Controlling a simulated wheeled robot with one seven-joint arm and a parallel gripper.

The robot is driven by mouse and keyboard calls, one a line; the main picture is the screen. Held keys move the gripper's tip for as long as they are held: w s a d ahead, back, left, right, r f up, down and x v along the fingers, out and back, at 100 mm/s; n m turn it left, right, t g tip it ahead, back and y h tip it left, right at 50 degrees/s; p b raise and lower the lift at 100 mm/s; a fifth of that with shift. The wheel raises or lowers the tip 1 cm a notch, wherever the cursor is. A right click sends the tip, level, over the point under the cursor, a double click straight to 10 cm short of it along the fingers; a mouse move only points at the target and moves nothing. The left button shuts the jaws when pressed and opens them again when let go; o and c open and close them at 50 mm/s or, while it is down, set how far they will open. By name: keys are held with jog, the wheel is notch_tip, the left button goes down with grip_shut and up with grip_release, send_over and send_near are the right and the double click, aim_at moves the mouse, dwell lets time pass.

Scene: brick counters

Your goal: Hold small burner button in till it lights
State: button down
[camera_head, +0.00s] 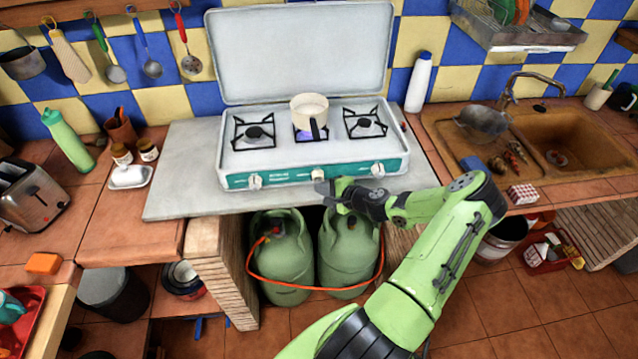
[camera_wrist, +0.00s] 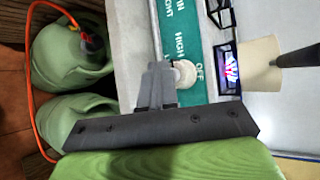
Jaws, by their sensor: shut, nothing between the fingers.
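The white gas stove (camera_head: 300,159) has a green front panel (camera_head: 290,176) with a row of white knobs. My gripper (camera_head: 322,187) is shut and empty in front of the middle knob (camera_head: 318,174). In the wrist view, my fingers (camera_wrist: 160,75) reach close against the middle knob (camera_wrist: 186,73), beside the "OFF" and "HIGH" marks; I cannot tell whether they press it. A cream pot (camera_head: 310,108) stands on the middle burner, and it also shows in the wrist view (camera_wrist: 255,68). A blue and reddish glow (camera_wrist: 229,69) shows beside the pot.
Other knobs sit at the left (camera_head: 255,181) and right (camera_head: 377,170) of the panel. Two green gas bottles (camera_head: 281,262) with an orange hose stand below the counter. The stove lid (camera_head: 300,55) is raised. A sink (camera_head: 560,135) lies to the right.

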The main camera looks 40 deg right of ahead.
jog(key=shift+s, duration=0.1)
jog(key=shift+s+a, duration=0.45)
jog(key=shift+s, duration=0.15)
jog(key=s+a, duration=0.1)
jog(key=s, duration=0.1)
jog(key=s+a, duration=0.2)
jog(key=shift+s, duration=0.1)
dwell(0.5)
